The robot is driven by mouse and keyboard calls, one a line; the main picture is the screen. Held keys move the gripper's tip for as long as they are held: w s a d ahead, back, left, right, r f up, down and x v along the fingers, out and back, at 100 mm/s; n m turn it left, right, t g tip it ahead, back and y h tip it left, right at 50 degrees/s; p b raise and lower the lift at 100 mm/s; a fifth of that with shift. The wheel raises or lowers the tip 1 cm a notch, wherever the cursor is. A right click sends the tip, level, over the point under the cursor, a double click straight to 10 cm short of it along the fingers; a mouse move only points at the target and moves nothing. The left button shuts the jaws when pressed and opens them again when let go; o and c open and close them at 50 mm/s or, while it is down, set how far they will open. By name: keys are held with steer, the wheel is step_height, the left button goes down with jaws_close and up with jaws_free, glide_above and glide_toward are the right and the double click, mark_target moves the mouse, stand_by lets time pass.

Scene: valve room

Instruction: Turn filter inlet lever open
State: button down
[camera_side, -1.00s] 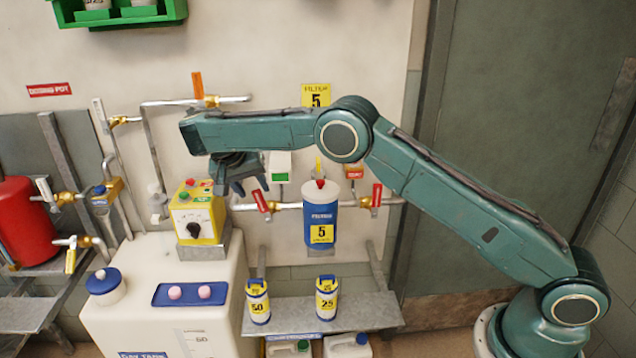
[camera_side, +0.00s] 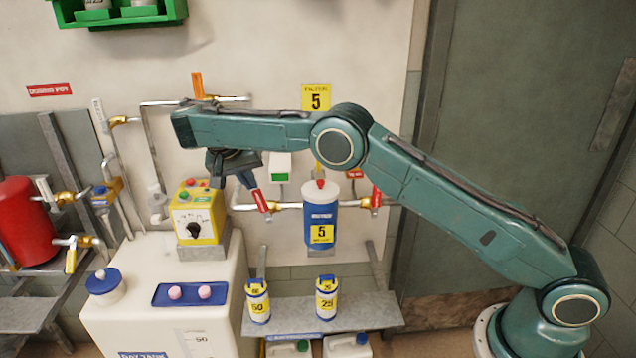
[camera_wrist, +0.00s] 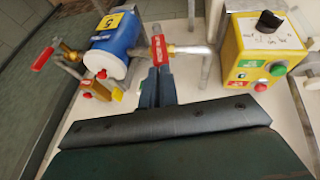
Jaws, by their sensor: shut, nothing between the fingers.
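The filter inlet lever (camera_side: 261,200) is a red handle on a brass valve, on the horizontal pipe left of the blue filter housing (camera_side: 320,219). It stands steeply, crosswise to the pipe. My gripper (camera_side: 249,183) is shut and empty, with its fingertips at the upper end of the lever in the side view. In the wrist view the lever (camera_wrist: 162,48) lies just beyond the tips of my gripper (camera_wrist: 157,72), with the filter housing (camera_wrist: 116,44) to its left. I cannot tell whether the tips touch the lever.
A yellow control box (camera_side: 197,214) stands close left of my gripper on the white tank (camera_side: 200,268). A second red lever (camera_side: 376,198) is right of the filter. Two canisters (camera_side: 258,301) (camera_side: 326,297) stand on the shelf below. A green-and-white box (camera_side: 279,166) is on the wall.

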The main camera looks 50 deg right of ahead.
steer(key=w+d+r+t+y, duration=0.1)
steer(key=d+r+y, duration=0.3)
steer(key=d, duration=0.5)
steer(key=s+r+y, duration=0.2)
steer(key=s+y, duration=0.1)
steer(key=s, duration=0.4)
steer(key=shift+s+d+r+m, duration=0.2)
steer(key=shift+d+r+m, duration=0.1)
steer(key=shift+d+r, duration=0.05)
glide_above(267, 206)
steer(key=s+d, duration=0.2)
steer(key=d, duration=0.1)
step_height(267, 206, down, 10)
steer(key=shift+w+a+f, duration=0.2)
steer(key=shift+w+a, duration=0.1)
steer(key=shift+a, duration=0.15)
steer(key=shift+w+a+f, duration=0.15)
steer(key=shift+w+a, duration=0.15)
steer(key=shift+a, duration=0.15)
